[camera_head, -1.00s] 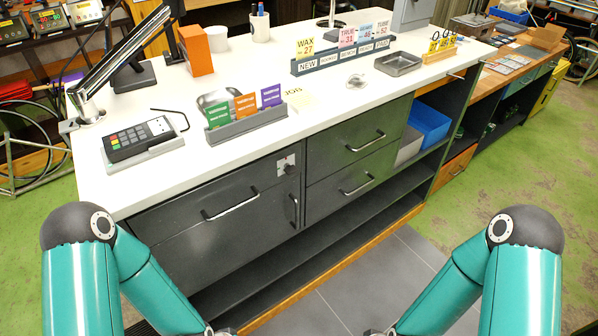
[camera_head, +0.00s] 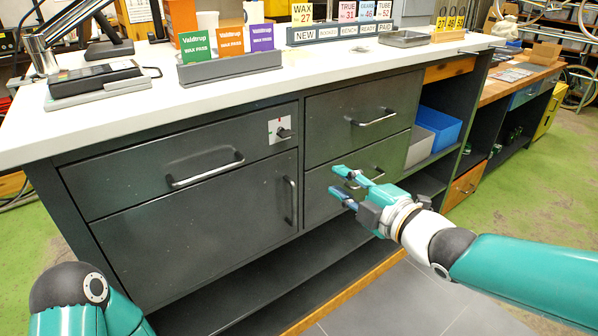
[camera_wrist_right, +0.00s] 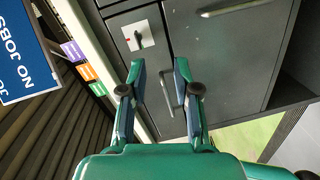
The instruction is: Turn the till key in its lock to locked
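The till key (camera_head: 284,132) sits in its lock on a small pale plate (camera_head: 273,126) with a red mark, at the top right of the till drawer front (camera_head: 190,160). The plate also shows in the right wrist view (camera_wrist_right: 134,36), with the dark key (camera_wrist_right: 138,40) on it. My right gripper (camera_head: 335,180) is open and empty in front of the lower right drawer, below and to the right of the key, apart from it. In the right wrist view its two fingers (camera_wrist_right: 158,72) are spread, with the plate beyond them. My left gripper is out of view.
Bar handles stick out from the till drawer (camera_head: 205,172), the door below (camera_head: 290,202) and the right drawers (camera_head: 374,118). The white counter (camera_head: 170,100) overhangs above the lock. The floor in front is clear.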

